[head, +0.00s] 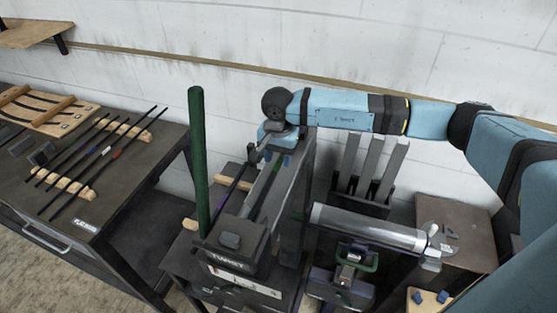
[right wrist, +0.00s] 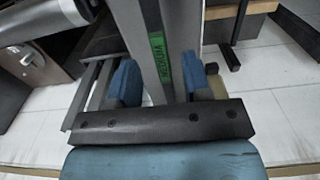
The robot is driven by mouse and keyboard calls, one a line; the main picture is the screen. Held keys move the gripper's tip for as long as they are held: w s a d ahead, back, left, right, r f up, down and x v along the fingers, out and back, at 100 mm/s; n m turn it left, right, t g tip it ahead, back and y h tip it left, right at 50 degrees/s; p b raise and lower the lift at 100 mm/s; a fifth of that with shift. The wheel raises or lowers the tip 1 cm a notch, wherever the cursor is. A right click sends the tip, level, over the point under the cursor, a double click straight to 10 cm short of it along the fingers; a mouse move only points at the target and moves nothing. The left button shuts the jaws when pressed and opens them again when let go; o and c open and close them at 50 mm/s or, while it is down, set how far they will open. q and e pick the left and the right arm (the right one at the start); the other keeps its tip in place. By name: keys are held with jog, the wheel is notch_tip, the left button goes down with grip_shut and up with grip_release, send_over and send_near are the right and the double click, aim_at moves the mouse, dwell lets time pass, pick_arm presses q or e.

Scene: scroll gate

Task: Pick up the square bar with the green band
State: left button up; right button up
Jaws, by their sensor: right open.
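My right gripper (head: 276,150) is over the grey twisting machine (head: 238,240) in the head view. In the right wrist view its two blue fingers (right wrist: 160,82) are apart, with a grey beam showing between and beyond them. A green strip with lettering (right wrist: 159,62) is on that beam; a green strip (head: 270,176) also shows in the head view. I cannot make out a separate square bar with a green band. Several thin dark bars (head: 85,165) lie on wooden rests on the left table, with white and red bands visible. My left gripper is not in view.
A tall green post (head: 198,160) stands at the machine's left. A bar with a purple band (head: 222,196) lies beside it. A rack of upright grey bars (head: 368,170) and a silver cylinder (head: 368,226) are to the right. A wall closes the back.

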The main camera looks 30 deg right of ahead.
jog(key=shift+w+f, duration=0.1)
jog(key=shift+f, duration=0.8)
grip_shut()
jog(key=shift+r, duration=0.1)
